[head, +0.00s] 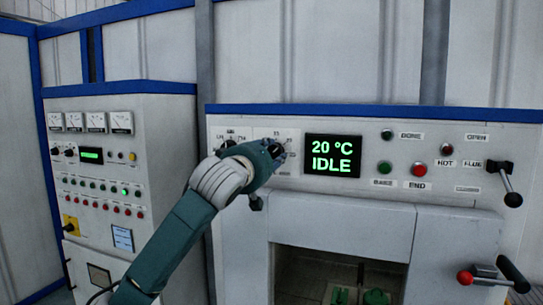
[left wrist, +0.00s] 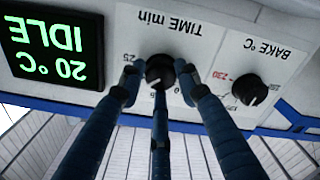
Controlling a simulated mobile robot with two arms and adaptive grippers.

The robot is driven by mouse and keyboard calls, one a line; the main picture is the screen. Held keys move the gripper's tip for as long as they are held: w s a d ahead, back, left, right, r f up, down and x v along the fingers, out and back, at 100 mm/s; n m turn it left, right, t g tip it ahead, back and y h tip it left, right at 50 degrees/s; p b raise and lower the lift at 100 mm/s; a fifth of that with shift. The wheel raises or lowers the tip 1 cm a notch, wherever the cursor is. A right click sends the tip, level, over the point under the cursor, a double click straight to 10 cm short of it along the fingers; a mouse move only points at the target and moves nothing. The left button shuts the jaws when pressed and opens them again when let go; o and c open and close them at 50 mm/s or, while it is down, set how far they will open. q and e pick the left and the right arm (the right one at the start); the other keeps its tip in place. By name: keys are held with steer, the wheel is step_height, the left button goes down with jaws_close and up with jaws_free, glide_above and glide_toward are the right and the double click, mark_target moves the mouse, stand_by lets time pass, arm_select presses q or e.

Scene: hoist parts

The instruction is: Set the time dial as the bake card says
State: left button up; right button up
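The time dial (left wrist: 159,70) is a black round knob under the label TIME min, upside down in the left wrist view. In the head view my left gripper (head: 277,149) is at the panel and largely covers this dial. In the left wrist view its dark fingers (left wrist: 159,76) stand around the knob, one on each side and one in front. Whether they press on it I cannot tell. The dial's pointer is hidden. A small pale card (head: 122,238) hangs on the left cabinet, its text too small to read. My right gripper is not in view.
The bake dial (left wrist: 250,90) sits beside the time dial. The display (head: 332,155) reads 20 °C IDLE. Buttons and lamps, including a red button (head: 418,169), and a black lever (head: 508,184) are to the right. An open chamber (head: 340,265) lies below.

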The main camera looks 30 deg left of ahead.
arm_select(q)
steer(key=shift+w+d+f, duration=0.15)
steer(key=shift+f, duration=0.35)
steer(key=shift+f+m, duration=0.1)
steer(key=shift+m, duration=0.6)
steer(key=m+p, duration=0.1)
steer(key=m, duration=0.3)
steer(key=shift+m, duration=0.4)
steer(key=shift+m+p, duration=0.8)
steer(key=shift+m, duration=1.1)
steer(key=o, duration=1)
steer(key=shift+o, duration=0.6)
steer(key=shift+a+r, duration=0.2)
steer(key=shift+a, duration=0.05)
